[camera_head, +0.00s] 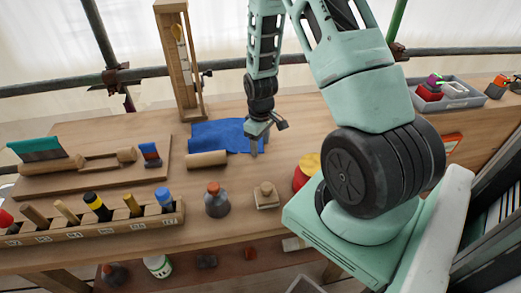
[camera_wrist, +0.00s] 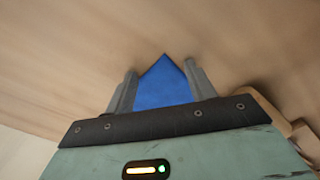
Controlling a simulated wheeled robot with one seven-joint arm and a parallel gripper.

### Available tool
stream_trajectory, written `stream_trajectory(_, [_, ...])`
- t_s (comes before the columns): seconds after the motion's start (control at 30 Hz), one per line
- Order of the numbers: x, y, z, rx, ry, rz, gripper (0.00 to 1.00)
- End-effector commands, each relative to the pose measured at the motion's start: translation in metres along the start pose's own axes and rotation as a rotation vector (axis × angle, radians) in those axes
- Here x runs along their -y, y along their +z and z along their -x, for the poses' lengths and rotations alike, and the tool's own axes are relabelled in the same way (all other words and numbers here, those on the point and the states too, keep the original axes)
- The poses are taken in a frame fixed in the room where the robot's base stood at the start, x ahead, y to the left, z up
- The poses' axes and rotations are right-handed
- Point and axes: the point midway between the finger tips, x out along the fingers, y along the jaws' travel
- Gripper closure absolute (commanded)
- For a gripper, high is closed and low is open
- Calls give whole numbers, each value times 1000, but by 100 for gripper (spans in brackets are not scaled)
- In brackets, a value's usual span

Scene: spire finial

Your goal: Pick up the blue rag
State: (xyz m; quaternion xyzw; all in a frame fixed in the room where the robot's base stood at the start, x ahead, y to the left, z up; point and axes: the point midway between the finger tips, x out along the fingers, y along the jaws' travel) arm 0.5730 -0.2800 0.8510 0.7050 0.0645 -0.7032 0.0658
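The blue rag (camera_head: 215,136) lies flat on the wooden bench, behind a wooden cylinder. My gripper (camera_head: 256,148) points down at the rag's right part and hides some of it. In the wrist view one pointed corner of the rag (camera_wrist: 164,84) shows between the two grey fingers of my gripper (camera_wrist: 162,82). The fingers stand apart, with the corner reaching slightly beyond their tips. I cannot tell whether the fingertips touch the bench.
The wooden cylinder (camera_head: 206,159) lies in front of the rag. A tall wooden frame (camera_head: 187,75) stands behind it. A grey bottle (camera_head: 216,202) and a small wooden block (camera_head: 266,195) stand nearer the front. A tool rack (camera_head: 88,229) lines the front left. Bare bench lies right of my gripper.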

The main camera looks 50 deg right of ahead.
Motion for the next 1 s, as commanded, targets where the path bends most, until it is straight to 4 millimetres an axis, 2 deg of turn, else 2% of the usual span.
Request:
stream_trajectory(0.03, [2, 1, -1, 4, -3, 1, 54])
stream_trajectory(0.37, [2, 2, -2, 5, -5, 1, 100])
stream_trajectory(0.67, [2, 2, 1, 6, -5, 1, 100])
stream_trajectory(0.77, [2, 1, 13, 4, -4, 1, 100])
stream_trajectory(1.0, [1, 1, 61, 2, -2, 2, 100])
